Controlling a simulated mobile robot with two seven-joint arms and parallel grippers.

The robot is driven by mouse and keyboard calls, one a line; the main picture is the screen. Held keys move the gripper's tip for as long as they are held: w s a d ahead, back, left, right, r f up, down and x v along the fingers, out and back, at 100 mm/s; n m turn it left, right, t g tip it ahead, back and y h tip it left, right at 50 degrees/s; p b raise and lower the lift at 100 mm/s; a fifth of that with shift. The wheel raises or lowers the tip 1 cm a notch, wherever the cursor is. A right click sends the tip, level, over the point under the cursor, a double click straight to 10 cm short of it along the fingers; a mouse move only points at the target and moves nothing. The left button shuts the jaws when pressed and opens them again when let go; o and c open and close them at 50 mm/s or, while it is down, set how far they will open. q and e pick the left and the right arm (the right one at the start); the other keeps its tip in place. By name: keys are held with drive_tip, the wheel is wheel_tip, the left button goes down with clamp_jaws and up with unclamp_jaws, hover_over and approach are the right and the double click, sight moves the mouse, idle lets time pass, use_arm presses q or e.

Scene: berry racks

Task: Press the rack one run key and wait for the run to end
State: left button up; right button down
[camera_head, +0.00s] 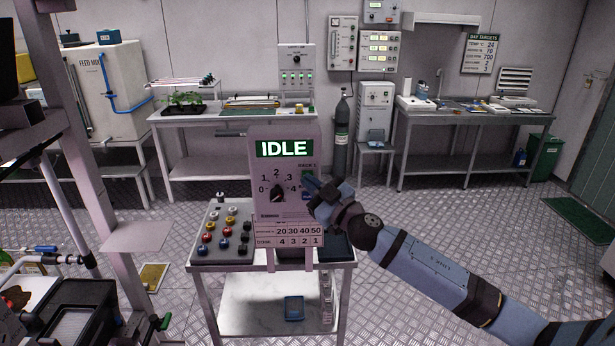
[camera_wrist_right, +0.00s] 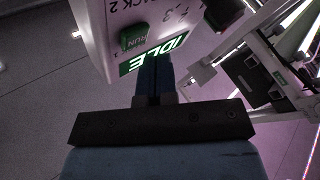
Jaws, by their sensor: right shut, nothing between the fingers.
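The rack control panel (camera_head: 262,215) stands upright on a small table, its green display (camera_head: 285,148) reading IDLE. A dial (camera_head: 277,193) with numbers 0 to 4 sits below the display. The green RUN key (camera_wrist_right: 134,36) shows in the right wrist view beside the lit display. In the head view the key (camera_head: 307,172) is at the panel's right side, by my fingers. My right gripper (camera_head: 313,190) is shut and empty in front of that side. Its fingertips (camera_wrist_right: 153,72) are close to the panel; I cannot tell whether they touch. My left gripper is not in view.
The small table (camera_head: 205,270) also carries a grey box with several coloured knobs (camera_head: 222,233). A blue item (camera_head: 293,308) lies on its lower shelf. Benches (camera_head: 480,118) and a gas cylinder (camera_head: 342,140) stand along the back wall. Patterned floor is open between.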

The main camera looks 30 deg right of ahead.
drive_tip(key=shift+w+d, duration=0.1)
drive_tip(key=shift+w, duration=0.05)
idle(0.4)
drive_tip(key=shift+w+d, duration=0.15)
drive_tip(key=shift+w, duration=0.1)
drive_tip(key=shift+w+d, duration=0.25)
drive_tip(key=shift+w, duration=0.15)
idle(0.7)
drive_tip(key=shift+s, duration=0.1)
drive_tip(key=shift+s+a, duration=0.5)
drive_tip(key=shift+s, duration=0.2)
drive_tip(key=s+a, duration=0.1)
drive_tip(key=s, duration=0.1)
drive_tip(key=s+a+p, duration=0.1)
drive_tip(key=s, duration=0.1)
drive_tip(key=shift+s+a, duration=0.1)
drive_tip(key=shift+a, duration=0.2)
idle(0.9)
